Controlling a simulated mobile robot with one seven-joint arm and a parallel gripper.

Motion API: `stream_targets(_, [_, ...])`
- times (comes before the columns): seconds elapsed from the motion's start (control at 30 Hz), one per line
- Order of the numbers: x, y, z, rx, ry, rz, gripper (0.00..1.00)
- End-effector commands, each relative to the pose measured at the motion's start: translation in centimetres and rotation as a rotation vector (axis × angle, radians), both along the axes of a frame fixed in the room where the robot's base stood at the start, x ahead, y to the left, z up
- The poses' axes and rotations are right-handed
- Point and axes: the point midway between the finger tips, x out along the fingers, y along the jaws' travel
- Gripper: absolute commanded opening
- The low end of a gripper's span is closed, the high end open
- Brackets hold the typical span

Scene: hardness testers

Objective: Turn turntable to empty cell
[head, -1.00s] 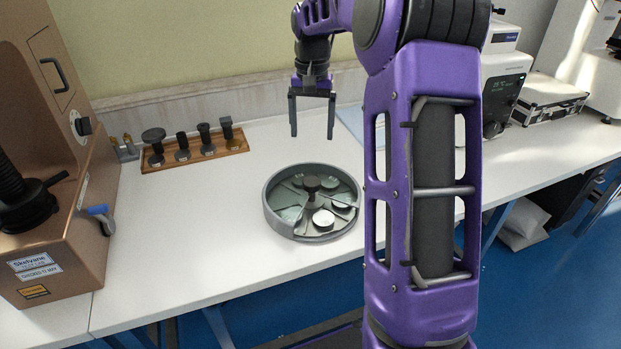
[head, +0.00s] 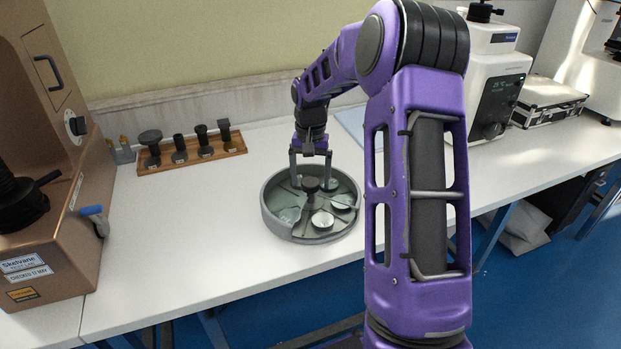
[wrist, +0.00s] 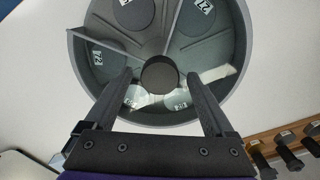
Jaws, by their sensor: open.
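The turntable (head: 266,212) is a round grey dish on the white bench, with radial dividers, a partly clear cover and a dark central knob (head: 311,184). Several small round pieces lie in its cells, including a bright disc (head: 322,219) at the front. The wrist view shows number labels on some pieces, such as one disc (wrist: 196,18) at the upper right. I cannot tell which cell is empty. My gripper (head: 311,187) is open and points down over the turntable, one finger on each side of the knob. In the wrist view a gap shows between the fingers and the knob (wrist: 160,74).
A wooden rack (head: 190,160) with several dark holders stands behind left. A bronze-coloured tester (head: 75,190) with a blue-handled lever stands at the left. A white instrument (head: 492,90) and a silver case (head: 547,102) stand at the right. The bench left of the turntable is clear.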

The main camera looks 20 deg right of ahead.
Motion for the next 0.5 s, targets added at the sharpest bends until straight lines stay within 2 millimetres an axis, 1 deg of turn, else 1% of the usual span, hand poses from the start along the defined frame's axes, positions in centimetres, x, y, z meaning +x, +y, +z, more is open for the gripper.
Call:
stream_targets(0.1, [0.00,0.00,0.02,0.000,0.000,0.000,0.89])
stream_targets(0.13, [0.00,0.00,0.02,0.000,0.000,0.000,0.87])
stream_targets(0.27, [0.01,0.01,0.04,0.000,0.000,0.000,0.63])
stream_targets(0.3, [0.01,0.01,0.04,0.000,0.000,0.000,0.56])
stream_targets(0.37, [0.01,0.01,0.05,0.000,0.000,0.000,0.45])
stream_targets(0.4, [0.01,0.01,0.05,0.000,0.000,0.000,0.38])
stream_targets(0.47, [0.01,0.02,0.05,0.000,0.000,0.000,0.27])
stream_targets(0.5, [0.01,0.02,0.05,0.000,0.000,0.000,0.20])
